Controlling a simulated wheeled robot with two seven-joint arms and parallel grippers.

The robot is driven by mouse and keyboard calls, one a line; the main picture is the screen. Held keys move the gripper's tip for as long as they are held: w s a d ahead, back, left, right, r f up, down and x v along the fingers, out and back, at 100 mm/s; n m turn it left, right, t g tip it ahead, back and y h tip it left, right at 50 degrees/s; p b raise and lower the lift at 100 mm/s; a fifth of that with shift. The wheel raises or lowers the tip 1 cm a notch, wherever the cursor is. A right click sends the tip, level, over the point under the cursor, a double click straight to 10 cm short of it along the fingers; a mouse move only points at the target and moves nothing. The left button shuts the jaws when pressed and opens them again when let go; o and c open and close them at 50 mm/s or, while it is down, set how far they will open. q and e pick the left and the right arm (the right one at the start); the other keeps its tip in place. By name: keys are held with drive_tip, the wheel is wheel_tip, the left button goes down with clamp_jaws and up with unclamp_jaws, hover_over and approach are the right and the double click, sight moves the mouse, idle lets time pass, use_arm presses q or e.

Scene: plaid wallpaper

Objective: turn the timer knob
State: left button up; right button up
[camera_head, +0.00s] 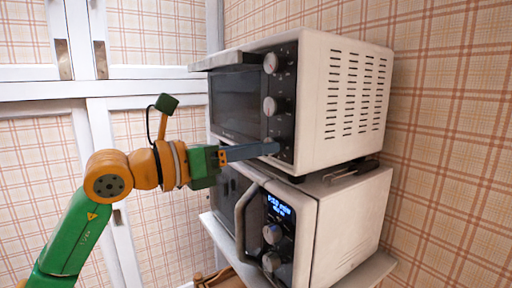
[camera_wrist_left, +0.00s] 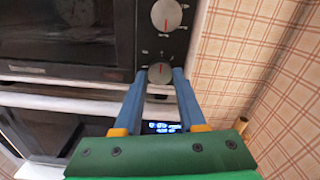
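The timer knob looks to be the lowest of three round knobs on the front of the upper white oven (camera_head: 335,100). In the head view it is largely covered by my fingertips. In the left wrist view the knob (camera_wrist_left: 160,73) shows a red mark and sits between my blue fingertips. My left gripper (camera_head: 272,149) reaches in from the left, its fingers one on each side of the knob. In the wrist view the left gripper (camera_wrist_left: 160,80) leaves no clear gap beside the knob, so it looks shut on it. My right gripper is not in view.
The middle knob (camera_head: 270,106) and top knob (camera_head: 271,63) are above the fingers. A lower appliance (camera_head: 345,215) with a lit blue display (camera_head: 278,205) and a curved handle (camera_head: 243,215) stands just below. The plaid wall is close on the right.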

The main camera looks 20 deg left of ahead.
use_arm(q)
clamp_jaws()
drive_tip(key=shift+m, duration=8.8)
